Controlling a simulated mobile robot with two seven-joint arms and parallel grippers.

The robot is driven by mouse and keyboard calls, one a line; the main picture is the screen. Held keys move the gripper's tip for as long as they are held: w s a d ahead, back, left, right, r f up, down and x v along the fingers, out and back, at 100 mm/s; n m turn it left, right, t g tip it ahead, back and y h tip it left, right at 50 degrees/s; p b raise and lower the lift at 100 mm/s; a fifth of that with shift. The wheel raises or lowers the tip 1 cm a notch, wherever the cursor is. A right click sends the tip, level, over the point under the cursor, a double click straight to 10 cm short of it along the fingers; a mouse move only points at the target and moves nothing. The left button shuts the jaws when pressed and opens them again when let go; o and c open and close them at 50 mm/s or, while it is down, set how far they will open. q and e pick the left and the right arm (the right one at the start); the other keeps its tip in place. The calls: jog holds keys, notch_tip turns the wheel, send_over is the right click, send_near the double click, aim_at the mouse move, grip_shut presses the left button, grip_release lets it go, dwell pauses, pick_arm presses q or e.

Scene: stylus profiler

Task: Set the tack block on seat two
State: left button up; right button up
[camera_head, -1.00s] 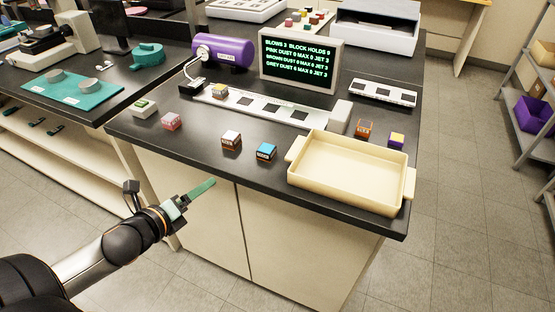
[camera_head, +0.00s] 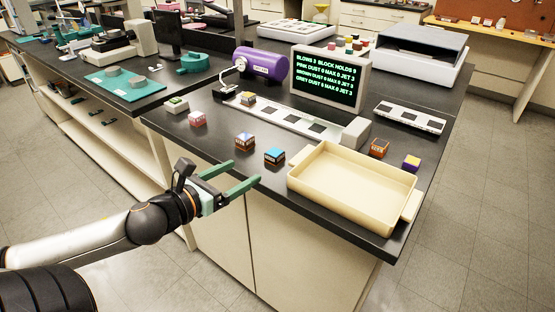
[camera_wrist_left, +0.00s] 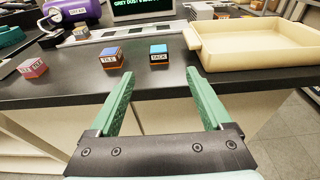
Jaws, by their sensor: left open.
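The tack block (camera_head: 274,156) has a blue top and stands on the black bench near its front edge. In the left wrist view the tack block (camera_wrist_left: 159,54) shows its TACK label, just beyond and between the fingertips. My left gripper (camera_head: 247,172) is open and empty in front of the bench edge; its green fingers (camera_wrist_left: 159,74) point toward the tack block without touching it. A pale strip (camera_head: 284,119) with a row of dark square seats lies behind the blocks. I cannot tell which seat is numbered two. My right gripper is out of view.
A cream tray (camera_head: 350,187) stands right of the tack block. A screen (camera_head: 329,77), purple cylinder (camera_head: 262,64) and second strip (camera_head: 408,117) are farther back. A grey block (camera_head: 356,132) stands at the strip's right end.

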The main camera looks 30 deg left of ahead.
pick_arm(q)
jog(key=b, duration=0.2)
send_near(273, 153)
jog(key=shift+x, duration=3.8)
jog(key=shift+w+d+f, duration=0.1)
jog(key=shift+w, duration=0.55)
jog(key=shift+c, duration=0.3)
grip_shut()
